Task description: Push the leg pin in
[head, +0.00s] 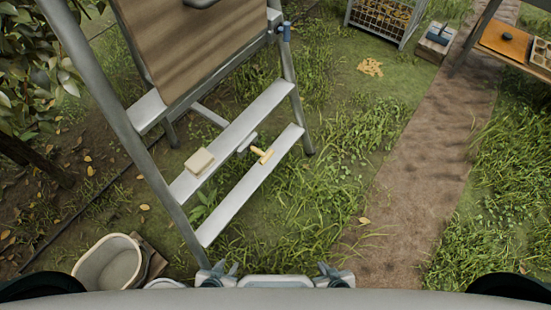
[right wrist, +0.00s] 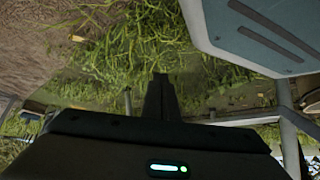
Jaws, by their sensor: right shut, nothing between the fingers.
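A metal stepladder (head: 235,140) stands on the grass in the head view. A small blue pin-like fitting (head: 285,31) sits at the upper part of its right rail; it may be the leg pin. How deep it sits cannot be told. My right gripper (right wrist: 160,95) shows in the right wrist view as a dark pair of fingers, shut and empty, pointing over grass and apart from any pin. I do not make out either gripper in the head view.
A cream block (head: 199,161) and a yellow-handled tool (head: 262,155) lie on the ladder's steps. A pale bucket (head: 108,264) stands at lower left. A crate (head: 384,16) and a table (head: 502,40) are at the back right. A dirt path (head: 425,150) is clear.

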